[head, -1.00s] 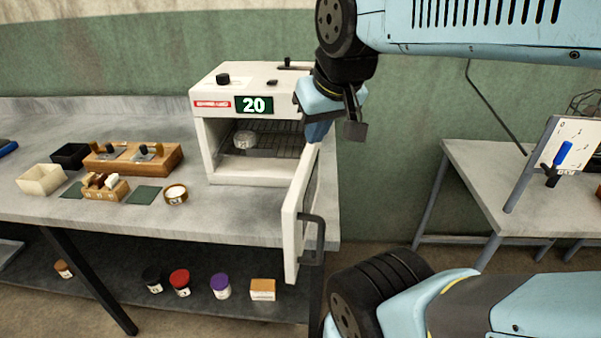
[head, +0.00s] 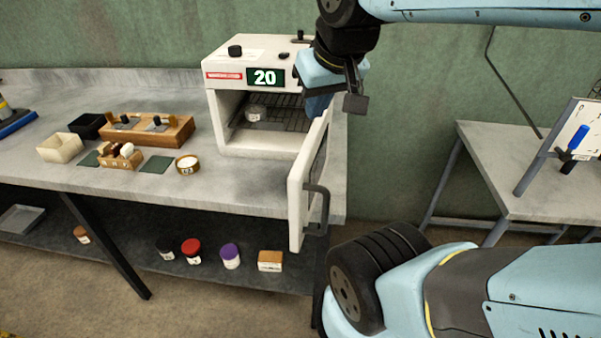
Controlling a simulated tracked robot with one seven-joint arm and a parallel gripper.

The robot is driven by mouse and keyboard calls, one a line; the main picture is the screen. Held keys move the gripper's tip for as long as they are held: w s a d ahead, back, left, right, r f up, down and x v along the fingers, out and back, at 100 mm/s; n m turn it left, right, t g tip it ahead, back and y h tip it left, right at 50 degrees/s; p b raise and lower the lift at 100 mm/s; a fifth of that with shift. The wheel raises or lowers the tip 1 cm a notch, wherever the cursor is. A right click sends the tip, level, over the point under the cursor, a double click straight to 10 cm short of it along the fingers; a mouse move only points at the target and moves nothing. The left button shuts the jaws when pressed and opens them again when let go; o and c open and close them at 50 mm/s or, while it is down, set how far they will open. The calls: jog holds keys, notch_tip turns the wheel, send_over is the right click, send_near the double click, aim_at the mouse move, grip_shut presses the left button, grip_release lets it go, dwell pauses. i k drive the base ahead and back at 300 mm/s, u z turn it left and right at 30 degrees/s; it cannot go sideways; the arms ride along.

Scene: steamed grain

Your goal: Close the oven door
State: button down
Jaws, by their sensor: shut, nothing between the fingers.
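The white oven (head: 228,139) stands on the grey bench, with a display reading 20 on its front panel. Its door (head: 300,205) is swung wide open toward me on the right side, with a dark handle (head: 317,210) on its outer face. A small labelled container (head: 257,113) sits on the rack inside. My gripper (head: 318,105) is shut and empty, pointing down at the oven's right front, by the top of the door near its hinge side. It overlaps the door's upper edge in the picture; I cannot tell whether they touch.
A wooden block (head: 146,130), a cream tray (head: 60,148) and a small round dish (head: 187,165) are on the bench left of the oven. Several jars stand on the shelf below. Another table (head: 505,165) is at the right, beyond a gap.

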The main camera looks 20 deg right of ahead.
aim_at(325, 168)
jog(key=u, duration=0.05)
jog(key=k, duration=1.25)
jog(key=u, duration=0.05)
